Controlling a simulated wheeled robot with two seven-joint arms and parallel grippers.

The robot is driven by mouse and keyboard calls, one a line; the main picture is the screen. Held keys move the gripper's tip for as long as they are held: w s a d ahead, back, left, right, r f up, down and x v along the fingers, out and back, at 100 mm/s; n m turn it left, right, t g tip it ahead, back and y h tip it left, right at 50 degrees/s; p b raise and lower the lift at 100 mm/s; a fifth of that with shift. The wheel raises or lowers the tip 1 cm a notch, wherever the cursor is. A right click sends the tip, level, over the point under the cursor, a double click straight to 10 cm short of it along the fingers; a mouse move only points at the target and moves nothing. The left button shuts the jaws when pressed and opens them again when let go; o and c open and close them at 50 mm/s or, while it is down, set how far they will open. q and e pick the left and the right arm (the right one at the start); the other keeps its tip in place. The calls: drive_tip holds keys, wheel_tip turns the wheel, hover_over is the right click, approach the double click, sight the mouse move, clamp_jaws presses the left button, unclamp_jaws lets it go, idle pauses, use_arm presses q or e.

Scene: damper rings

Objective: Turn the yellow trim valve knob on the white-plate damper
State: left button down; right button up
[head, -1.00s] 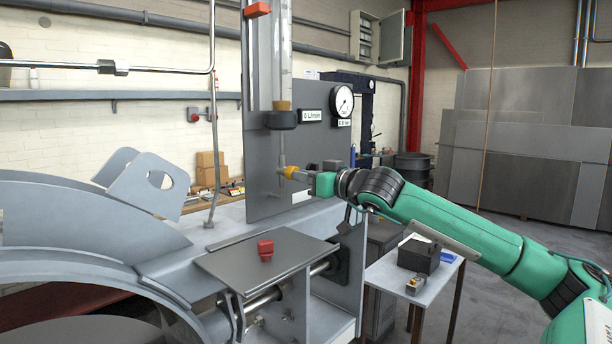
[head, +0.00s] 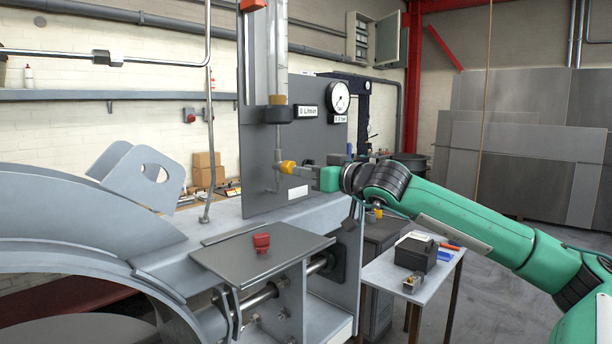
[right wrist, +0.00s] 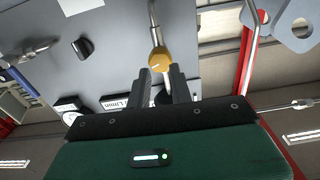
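The yellow knob (head: 287,167) sits on a thin pipe at the front of the upright grey panel (head: 262,198). A small white plate (head: 298,192) is on the panel below and right of it. My right gripper (head: 297,170) reaches in from the right, with its fingertips right at the knob. In the right wrist view the yellow knob (right wrist: 159,61) shows at the tips of the two dark fingers (right wrist: 162,74). The fingers are apart, with a gap between them; I cannot tell whether they touch the knob. My left gripper is not in view.
A round gauge (head: 339,96) and a flow display (head: 308,112) are on the panel above. A dark knob (right wrist: 83,47) shows on the panel in the right wrist view. A red handle (head: 261,243) stands on a grey plate in front. A small table (head: 384,280) is at the right.

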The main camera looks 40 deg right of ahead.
drive_tip(key=s+b, duration=0.5)
drive_tip(key=s, duration=0.1)
drive_tip(key=shift+d, duration=0.25)
idle(0.3)
drive_tip(key=shift+o, duration=0.5)
